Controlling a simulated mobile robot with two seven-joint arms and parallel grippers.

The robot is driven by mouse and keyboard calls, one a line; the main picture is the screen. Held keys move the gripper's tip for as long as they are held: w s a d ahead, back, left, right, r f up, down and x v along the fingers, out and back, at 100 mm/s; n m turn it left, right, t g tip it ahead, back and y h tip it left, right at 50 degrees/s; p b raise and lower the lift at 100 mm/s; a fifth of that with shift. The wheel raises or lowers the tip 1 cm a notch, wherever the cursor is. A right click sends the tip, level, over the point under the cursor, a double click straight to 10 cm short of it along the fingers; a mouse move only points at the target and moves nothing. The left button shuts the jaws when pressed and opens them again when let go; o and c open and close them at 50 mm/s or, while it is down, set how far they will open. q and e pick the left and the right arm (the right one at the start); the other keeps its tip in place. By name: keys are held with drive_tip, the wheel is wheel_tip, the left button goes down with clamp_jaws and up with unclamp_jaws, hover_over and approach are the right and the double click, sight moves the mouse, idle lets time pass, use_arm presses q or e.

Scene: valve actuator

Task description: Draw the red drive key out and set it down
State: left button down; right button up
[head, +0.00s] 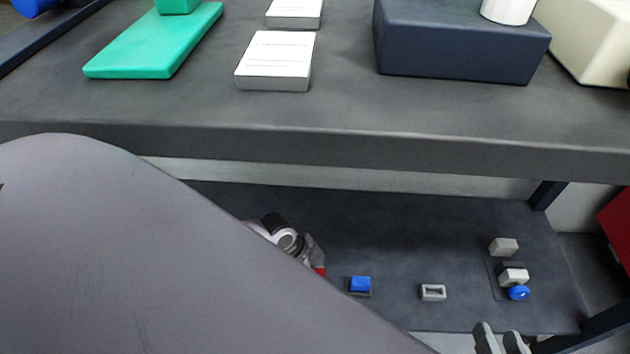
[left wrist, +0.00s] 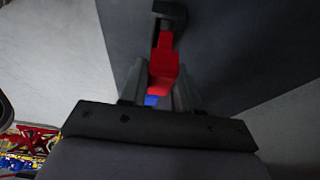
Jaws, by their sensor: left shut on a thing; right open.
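The red drive key (left wrist: 163,72) sits between the two grey fingers of my left gripper (left wrist: 160,84), which is shut on it. In the left wrist view, a dark bracket-like part (left wrist: 169,14) lies at the far end of the key; I cannot tell whether they touch. In the head view, only a bit of the red key (head: 320,270) shows beside my left gripper (head: 312,255), above the lower shelf; my arm hides most of it. My right gripper (head: 499,334) is open and empty at the bottom edge of the head view.
On the lower shelf (head: 400,220) stand a blue block (head: 360,285), a grey hollow block (head: 433,292), and a fixture (head: 514,275) with a blue knob (head: 519,293). The upper bench (head: 330,115) overhangs it, carrying a green piece (head: 150,50) and a navy box (head: 460,45).

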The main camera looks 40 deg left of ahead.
use_arm(q)
drive_tip(key=shift+f+b, duration=1)
drive_tip(key=shift+f, duration=0.45)
drive_tip(key=c, duration=0.7)
unclamp_jaws()
drive_tip(key=shift+r, duration=0.1)
drive_tip(key=shift+c, duration=0.2)
